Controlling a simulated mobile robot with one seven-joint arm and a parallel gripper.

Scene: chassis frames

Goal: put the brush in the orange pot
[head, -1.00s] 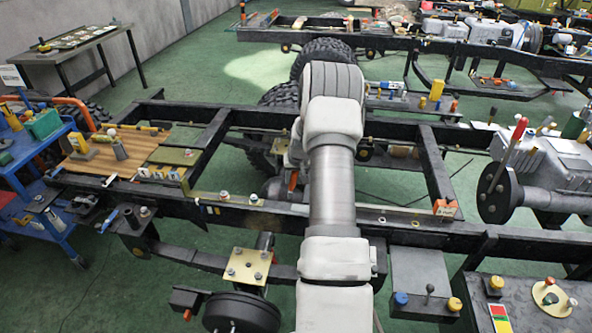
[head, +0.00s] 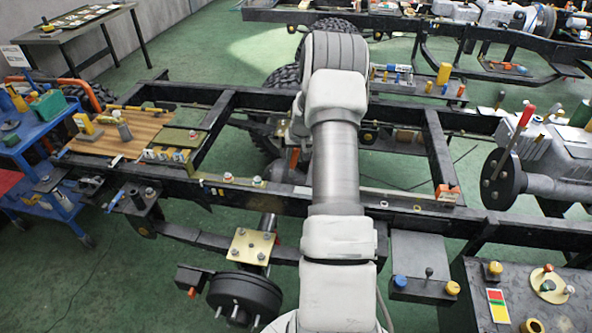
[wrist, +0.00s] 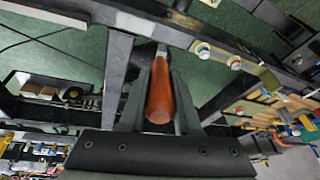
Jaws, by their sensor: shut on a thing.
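The brush (wrist: 161,95) shows in the wrist view as a reddish-brown handle, with a paler part beyond it. My gripper (wrist: 160,78) is shut on this handle, one dark finger on each side. The brush's far end is small and hard to make out. In the head view my own arm hides the gripper and most or all of the brush. I cannot single out an orange pot for certain; a small orange and white object (head: 447,194) sits on the chassis rail right of my arm.
Black chassis rails (head: 400,204) cross in front of me, with open gaps to the green floor. A wooden board (head: 150,136) with small parts lies at left beside a blue cart (head: 40,128). A grey housing with a red-handled tool (head: 526,115) stands at right.

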